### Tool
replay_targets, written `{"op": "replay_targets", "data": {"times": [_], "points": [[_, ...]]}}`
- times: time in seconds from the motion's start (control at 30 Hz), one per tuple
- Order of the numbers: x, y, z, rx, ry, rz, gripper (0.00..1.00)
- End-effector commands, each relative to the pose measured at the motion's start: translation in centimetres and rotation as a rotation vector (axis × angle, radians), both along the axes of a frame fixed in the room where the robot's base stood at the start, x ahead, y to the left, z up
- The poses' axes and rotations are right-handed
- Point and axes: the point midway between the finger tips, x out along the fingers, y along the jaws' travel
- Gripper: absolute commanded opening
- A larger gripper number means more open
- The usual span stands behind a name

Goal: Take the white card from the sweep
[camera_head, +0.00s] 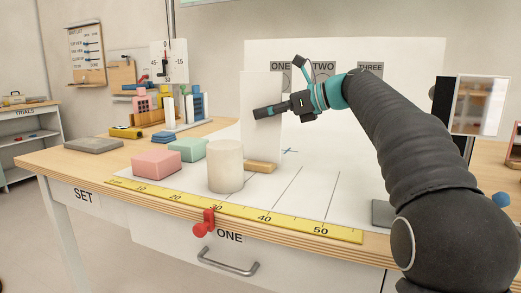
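The white card (261,98) stands upright on a small wooden base (261,168) on the white sweep (320,185). My gripper (268,111) reaches in from the right. Its dark finger end overlaps the right part of the card in the picture. I cannot tell whether the fingers are around the card or only in front of it. The gap between the fingers does not show clearly.
A cream cylinder (225,166) stands close in front of the card. Pink (155,163), green (187,149) and blue blocks (165,137) lie to the left. A yellow ruler (240,210) and a red clamp (204,223) line the front edge. The sweep's right part is mostly clear.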

Motion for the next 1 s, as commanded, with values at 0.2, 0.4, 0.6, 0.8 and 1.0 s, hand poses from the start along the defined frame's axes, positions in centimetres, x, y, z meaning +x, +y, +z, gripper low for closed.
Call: {"op": "replay_targets", "data": {"times": [0.2,0.4,0.6,0.8,1.0], "points": [[0.55,1.72,-0.52,-0.001,-0.002,0.000,0.38],[0.55,1.68,-0.48,-0.001,-0.002,0.000,0.28],[0.55,1.66,-0.49,0.000,-0.001,-0.001,0.00],[0.54,1.65,-0.44,-0.001,-0.002,0.000,0.00],[0.54,1.66,-0.29,-0.001,-0.002,0.000,0.00]]}}
